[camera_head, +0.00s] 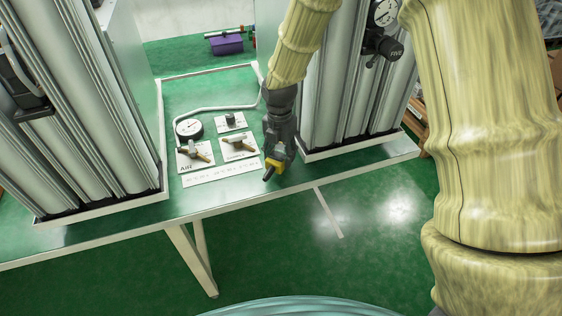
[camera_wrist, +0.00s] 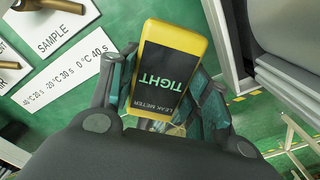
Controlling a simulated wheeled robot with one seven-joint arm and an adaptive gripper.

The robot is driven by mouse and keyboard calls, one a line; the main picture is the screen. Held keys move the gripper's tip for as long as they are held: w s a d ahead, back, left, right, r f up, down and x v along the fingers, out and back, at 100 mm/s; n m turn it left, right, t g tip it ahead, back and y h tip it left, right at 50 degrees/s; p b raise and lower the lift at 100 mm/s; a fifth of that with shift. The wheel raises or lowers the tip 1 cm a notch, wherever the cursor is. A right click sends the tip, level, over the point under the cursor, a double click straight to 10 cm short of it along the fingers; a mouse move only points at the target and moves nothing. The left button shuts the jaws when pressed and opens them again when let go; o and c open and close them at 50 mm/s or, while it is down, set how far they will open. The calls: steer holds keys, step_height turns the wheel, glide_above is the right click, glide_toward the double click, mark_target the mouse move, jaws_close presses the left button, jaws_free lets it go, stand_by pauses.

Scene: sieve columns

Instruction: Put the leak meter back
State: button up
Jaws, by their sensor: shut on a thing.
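The leak meter (camera_wrist: 167,72) is a yellow box with a black face that reads "TIGHT" and "LEAK METER". It also shows small and yellow in the head view (camera_head: 274,164). My gripper (camera_head: 272,168) is shut on it, with a finger on each side in the wrist view (camera_wrist: 160,88). The meter is held near the front edge of the green table (camera_head: 215,205), right of the valve plates. Its underside is hidden, and I cannot tell if it touches anything.
The AIR valve plate (camera_head: 194,153), the SAMPLE valve plate (camera_head: 239,147) and a round gauge (camera_head: 189,129) are left of my gripper. A printed strip (camera_head: 221,174) lies in front of them. Tall column banks stand left (camera_head: 80,110) and right (camera_head: 345,90). A purple box (camera_head: 226,44) is behind.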

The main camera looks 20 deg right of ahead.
mark_target(281, 163)
steer(key=shift+s+d+f, duration=0.1)
steer(key=shift+f, duration=0.3)
step_height(281, 163, down, 2)
steer(key=shift+f, duration=0.1)
steer(key=shift+d+f+p, duration=0.15)
steer(key=shift+f+p, duration=0.15)
steer(key=shift+f, duration=0.05)
steer(key=shift+f, duration=0.15)
steer(key=o, duration=1.2)
steer(key=shift+o, duration=0.2)
step_height(281, 163, up, 12)
steer(key=shift+r+b, duration=0.15)
steer(key=shift+b, duration=0.3)
